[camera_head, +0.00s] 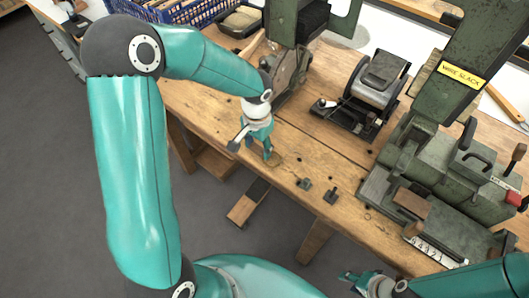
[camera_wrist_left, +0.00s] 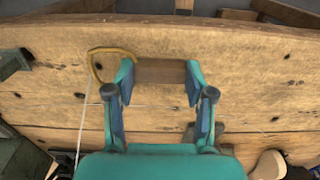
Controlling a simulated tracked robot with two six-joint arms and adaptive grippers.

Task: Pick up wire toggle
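A dark wooden bar (camera_wrist_left: 160,72) with a brass-coloured loop (camera_wrist_left: 97,62) at its left end appears to be the wire toggle; it lies on the bench. A thin pale wire (camera_wrist_left: 81,130) runs down from the loop in the left wrist view. My left gripper (camera_wrist_left: 160,80) has its fingers spread, with the bar across the space between the fingertips. I cannot tell whether they touch it. In the head view my left gripper (camera_head: 267,156) points down near the bench's front edge and mostly hides the toggle. My right gripper (camera_head: 355,280) is at the bottom, away from the bench; its opening is unclear.
The wooden bench (camera_head: 300,155) has free room around the left gripper. Small dark fittings (camera_head: 331,195) are near its front edge. A black roller device (camera_head: 370,95) stands behind, a green machine with a yellow label (camera_head: 463,75) to the right, and a blue crate (camera_head: 185,10) at the back left.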

